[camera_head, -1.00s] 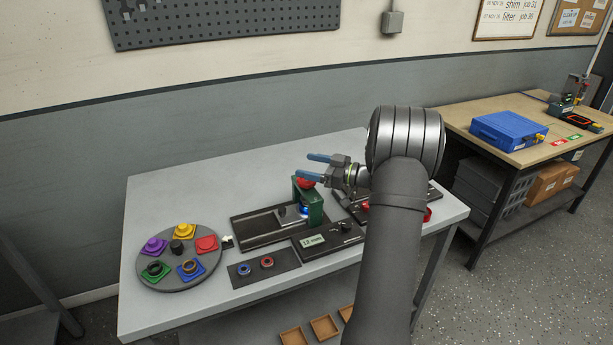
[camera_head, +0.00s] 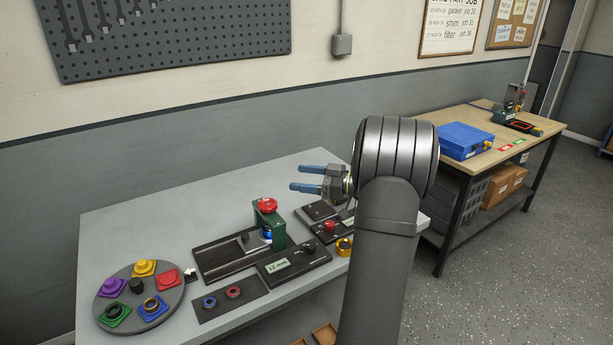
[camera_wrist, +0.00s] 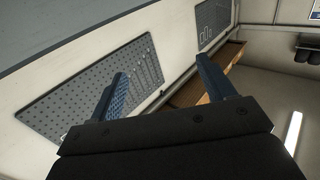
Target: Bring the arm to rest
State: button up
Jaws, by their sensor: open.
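My gripper (camera_head: 312,178) is raised above the right part of the grey table (camera_head: 150,222) in the head view. Its two blue fingers point left, are spread apart and have nothing between them. In the wrist view my gripper (camera_wrist: 165,88) is also open and empty, tilted up toward the wall. My arm hides part of the table's right end.
Below stand a green press with a red knob (camera_head: 267,204), a display box (camera_head: 293,262) and a round tray (camera_head: 172,318) with several coloured parts. A wooden bench (camera_head: 490,160) with a blue case (camera_head: 464,140) is at right. Air around the gripper is clear.

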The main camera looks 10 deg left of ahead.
aim_at(267, 203)
jog(key=a+f, duration=0.2)
jog(key=a, duration=0.1)
jog(key=a+f, duration=0.2)
jog(key=a, duration=0.2)
jog(key=w+a+f, duration=0.1)
jog(key=a+f, duration=0.1)
jog(key=a, duration=0.1)
jog(key=shift+a+f, duration=0.2)
jog(key=shift+a, duration=0.1)
jog(key=f, duration=0.1)
jog(key=a+f, duration=0.1)
jog(key=f, duration=0.1)
jog(key=shift+f, duration=0.85)
